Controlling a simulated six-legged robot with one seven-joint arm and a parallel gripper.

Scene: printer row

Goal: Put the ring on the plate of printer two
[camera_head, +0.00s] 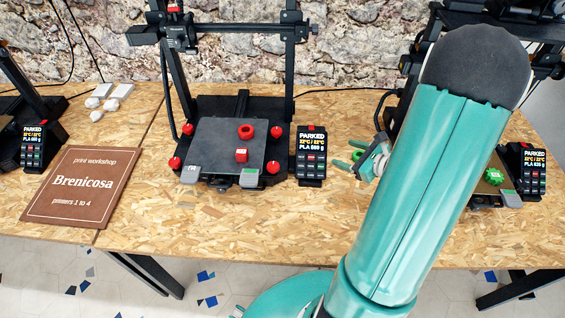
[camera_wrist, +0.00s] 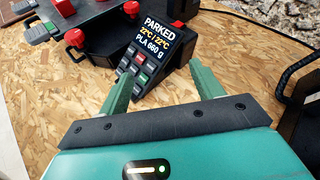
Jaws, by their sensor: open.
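A red ring (camera_head: 246,131) lies on the dark plate (camera_head: 212,135) of the middle printer, behind a small red cube (camera_head: 241,155). My gripper (camera_head: 344,155) is in the gap between the middle and right printers, open, its fingers pointing left. In the wrist view, the open fingers (camera_wrist: 160,80) have nothing between them; the middle printer's control panel (camera_wrist: 150,55) stands beyond. No printer number is readable.
A brown sign (camera_head: 82,185) lies at the front left, with several white pieces (camera_head: 108,96) behind it. The table front (camera_head: 220,228) is clear.

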